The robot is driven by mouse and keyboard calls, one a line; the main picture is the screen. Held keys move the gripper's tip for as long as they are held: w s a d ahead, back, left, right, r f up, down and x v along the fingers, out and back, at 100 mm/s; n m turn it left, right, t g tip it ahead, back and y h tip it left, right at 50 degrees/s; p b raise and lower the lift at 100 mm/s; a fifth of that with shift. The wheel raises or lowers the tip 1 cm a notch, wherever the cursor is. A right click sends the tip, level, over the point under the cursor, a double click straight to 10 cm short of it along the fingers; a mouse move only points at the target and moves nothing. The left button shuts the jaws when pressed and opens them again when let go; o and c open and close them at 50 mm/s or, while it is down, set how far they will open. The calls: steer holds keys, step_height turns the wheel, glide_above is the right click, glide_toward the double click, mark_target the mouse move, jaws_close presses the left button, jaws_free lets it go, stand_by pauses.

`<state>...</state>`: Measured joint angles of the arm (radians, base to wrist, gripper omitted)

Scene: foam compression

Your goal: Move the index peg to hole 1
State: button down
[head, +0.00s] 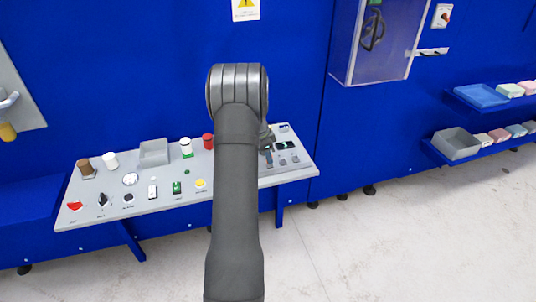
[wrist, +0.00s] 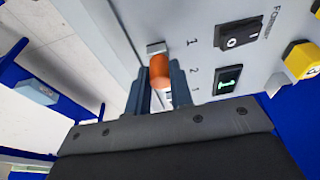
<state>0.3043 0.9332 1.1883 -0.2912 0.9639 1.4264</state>
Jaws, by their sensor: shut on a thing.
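In the wrist view, an orange cylindrical peg (wrist: 160,71) sits between the two dark fingers of my gripper (wrist: 160,88), which is shut on it. The peg is close to the grey panel (wrist: 205,50), next to a small metal block (wrist: 156,47). Whether the peg is seated in a hole is hidden. In the head view, my arm covers part of the panel (head: 150,212), and my gripper is mostly hidden behind it near the panel's right part.
Black rocker switches (wrist: 240,36) and a yellow knob (wrist: 301,60) are close to the right in the wrist view. Shelves with boxes (head: 457,143) are at right.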

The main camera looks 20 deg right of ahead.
steer(key=c, duration=1.2)
jaws_free()
steer(key=shift+f, duration=0.1)
steer(key=v, duration=1.7)
steer(key=shift+a+r, duration=0.1)
steer(key=shift+r, duration=0.1)
steer(key=shift+f, duration=0.1)
steer(key=x, duration=1.7)
